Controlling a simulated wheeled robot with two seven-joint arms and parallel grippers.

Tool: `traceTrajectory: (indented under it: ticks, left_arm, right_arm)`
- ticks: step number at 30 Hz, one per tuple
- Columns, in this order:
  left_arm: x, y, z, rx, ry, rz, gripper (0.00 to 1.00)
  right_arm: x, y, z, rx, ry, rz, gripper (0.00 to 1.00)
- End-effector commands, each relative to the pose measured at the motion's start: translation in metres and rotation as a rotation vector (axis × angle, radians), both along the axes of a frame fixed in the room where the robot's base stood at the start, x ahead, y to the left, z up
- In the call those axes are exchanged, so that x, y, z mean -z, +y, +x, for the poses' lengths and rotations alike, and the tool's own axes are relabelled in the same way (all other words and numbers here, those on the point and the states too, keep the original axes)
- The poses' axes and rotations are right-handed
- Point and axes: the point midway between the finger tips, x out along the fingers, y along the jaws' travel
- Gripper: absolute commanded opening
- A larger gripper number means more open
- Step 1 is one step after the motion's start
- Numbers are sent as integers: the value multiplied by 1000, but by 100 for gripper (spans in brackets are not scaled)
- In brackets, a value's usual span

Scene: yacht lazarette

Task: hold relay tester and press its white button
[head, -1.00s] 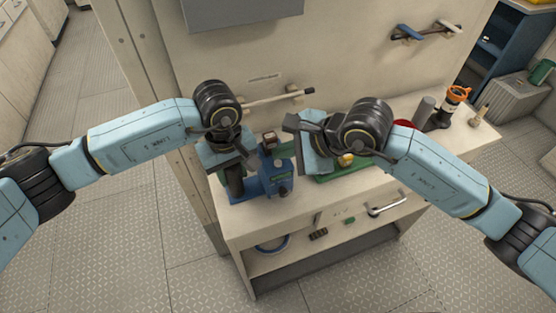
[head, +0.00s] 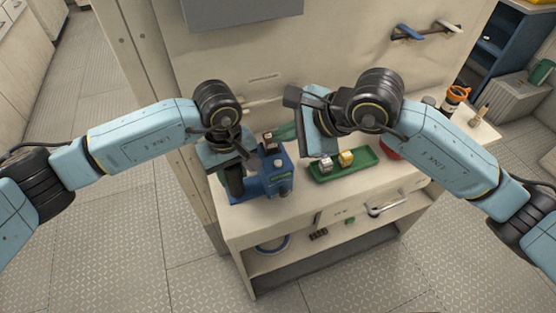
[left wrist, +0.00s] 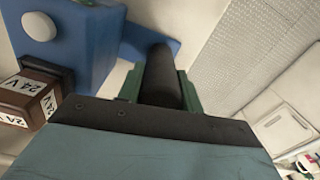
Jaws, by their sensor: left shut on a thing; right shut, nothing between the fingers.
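The blue relay tester (head: 280,183) stands on the worktop near its left end. Its dark upright handle (left wrist: 160,75) is between the fingers of my left gripper (left wrist: 160,88), which is shut on it. The white button (left wrist: 38,26) is on the tester's blue body, uncovered in the left wrist view. A brown relay (left wrist: 30,95) with 24 V labels sits beside that body; it also shows in the head view (head: 268,139). My right gripper (head: 280,134) is shut and empty, its fingers close by the relay at the tester's back; I cannot tell whether they touch.
A green tray (head: 365,168) holds a grey block (head: 326,163) and a yellow block (head: 346,157), right of the tester. A red container (head: 390,151) and an orange-topped bottle (head: 456,97) stand further right. A wall rises behind the worktop.

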Motion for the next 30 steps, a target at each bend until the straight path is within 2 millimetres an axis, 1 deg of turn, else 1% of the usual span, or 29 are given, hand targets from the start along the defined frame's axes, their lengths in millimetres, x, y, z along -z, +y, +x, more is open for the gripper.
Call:
traceTrajectory:
  ticks: [14,15,20,27,30]
  left_arm:
    - [-1,0,0,0,-2,-1,3]
    - [-1,0,0,0,-2,-1,39]
    - [-1,0,0,0,-1,-2,60]
    - [0,0,0,0,0,-1,61]
    - [-4,0,0,0,-2,-1,61]
  right_arm:
    - [1,0,0,0,0,0,0]
    - [1,0,0,0,0,0,0]
    - [1,0,0,0,0,0,0]
    - [1,0,0,0,0,0,0]
    - [1,0,0,0,0,0,0]
